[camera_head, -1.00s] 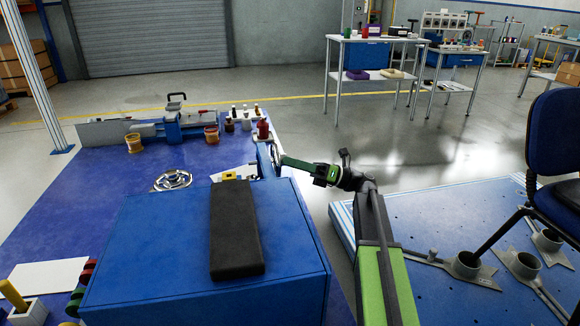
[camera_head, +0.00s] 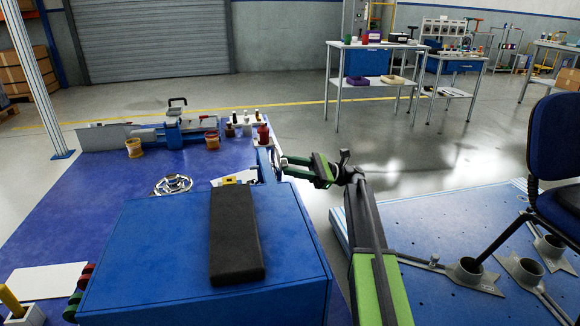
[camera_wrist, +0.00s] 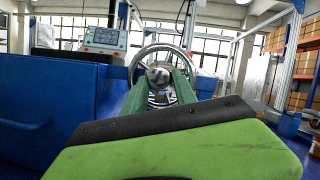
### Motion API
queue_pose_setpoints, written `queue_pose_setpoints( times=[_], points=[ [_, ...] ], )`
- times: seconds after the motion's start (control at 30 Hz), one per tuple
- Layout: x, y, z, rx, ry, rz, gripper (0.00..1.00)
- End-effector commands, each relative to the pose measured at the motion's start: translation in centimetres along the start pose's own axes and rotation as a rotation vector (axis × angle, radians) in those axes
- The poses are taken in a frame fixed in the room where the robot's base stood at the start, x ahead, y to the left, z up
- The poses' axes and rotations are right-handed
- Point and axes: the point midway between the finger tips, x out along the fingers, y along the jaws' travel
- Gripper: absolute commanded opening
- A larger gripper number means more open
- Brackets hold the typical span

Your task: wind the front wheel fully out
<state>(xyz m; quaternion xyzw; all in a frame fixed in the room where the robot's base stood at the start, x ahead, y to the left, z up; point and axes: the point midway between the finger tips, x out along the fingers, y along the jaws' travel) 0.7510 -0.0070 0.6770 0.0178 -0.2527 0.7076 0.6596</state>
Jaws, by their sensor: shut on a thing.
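The front wheel (camera_head: 275,157) is a metal ring seen nearly edge-on in the head view, at the right side of the blue bench. In the wrist view the wheel (camera_wrist: 135,66) faces me as a ring around my fingertips. My gripper (camera_head: 286,162) reaches it from the right, with its green fingers closed on a pale rounded knob (camera_wrist: 158,75) in front of the wheel. The fingers partly hide the wheel's lower half and hub. How far the wheel is wound cannot be told.
A large blue box (camera_head: 150,240) with a black pad (camera_head: 233,235) stands left of my arm. A silver spoked part (camera_head: 172,185) lies behind it. A control panel (camera_wrist: 104,39) shows at left in the wrist view.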

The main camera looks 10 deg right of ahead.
Motion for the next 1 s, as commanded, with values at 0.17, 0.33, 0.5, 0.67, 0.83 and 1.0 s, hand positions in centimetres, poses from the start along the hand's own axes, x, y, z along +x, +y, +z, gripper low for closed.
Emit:
queue_pose_setpoints(
  times=[0.17, 0.33, 0.5, 0.67, 0.83, 1.0],
  points=[
    [-0.12, -0.22, 0.14, -0.067, -0.003, 0.022, 0.00],
    [-0.12, -0.19, 0.10, -0.099, -0.003, 0.034, 0.00],
    [-0.06, -0.19, 0.05, -0.109, -0.002, 0.034, 0.00],
    [-0.04, -0.20, 0.02, -0.109, -0.001, 0.033, 0.00],
    [-0.03, -0.22, 0.00, -0.108, 0.000, 0.032, 0.37],
    [-0.01, -0.19, -0.01, -0.108, 0.000, 0.034, 0.55]
  ],
)
